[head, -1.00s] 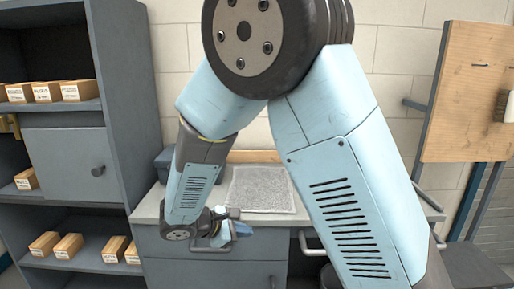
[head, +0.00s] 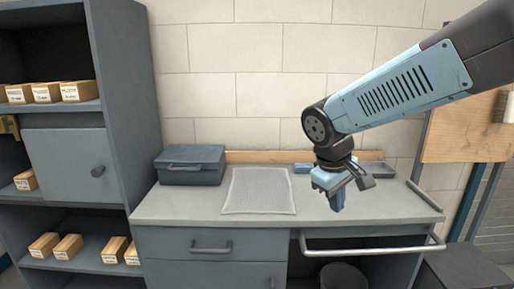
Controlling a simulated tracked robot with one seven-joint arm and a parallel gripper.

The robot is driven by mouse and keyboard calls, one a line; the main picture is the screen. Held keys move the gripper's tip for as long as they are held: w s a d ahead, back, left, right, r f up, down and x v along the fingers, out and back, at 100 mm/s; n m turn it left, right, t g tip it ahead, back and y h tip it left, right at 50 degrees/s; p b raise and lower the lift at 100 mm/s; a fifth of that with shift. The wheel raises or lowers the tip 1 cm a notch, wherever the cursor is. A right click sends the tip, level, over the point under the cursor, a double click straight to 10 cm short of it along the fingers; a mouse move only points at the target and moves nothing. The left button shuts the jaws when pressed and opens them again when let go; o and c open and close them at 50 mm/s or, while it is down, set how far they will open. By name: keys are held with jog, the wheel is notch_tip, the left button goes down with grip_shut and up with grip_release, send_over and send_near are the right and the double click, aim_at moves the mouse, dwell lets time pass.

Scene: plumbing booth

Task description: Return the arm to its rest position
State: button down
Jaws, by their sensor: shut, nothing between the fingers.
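My arm comes in from the upper right, and its end hangs over the right half of the workbench (head: 180,207). My gripper (head: 338,205) points down above the bench, in front of the wall. Its fingers are shut and hold nothing. It appears apart from everything around it.
A grey-blue toolbox (head: 190,166) and a light grey mat (head: 258,191) lie on the bench. A shallow tray (head: 378,170) is behind my gripper. A shelf unit (head: 125,120) with small boxes stands left. A bar handle (head: 370,250) juts out at the front, above a dark bin (head: 343,277).

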jog(key=s+d+r+m+t+y, duration=0.2)
jog(key=s+d+r+m, duration=0.3)
jog(key=s, duration=0.4)
jog(key=shift+s+d+r+m+t+y, duration=0.2)
jog(key=shift+r+m+t+y, duration=0.1)
jog(key=shift+r+m+t, duration=0.4)
jog(key=shift+f, duration=0.1)
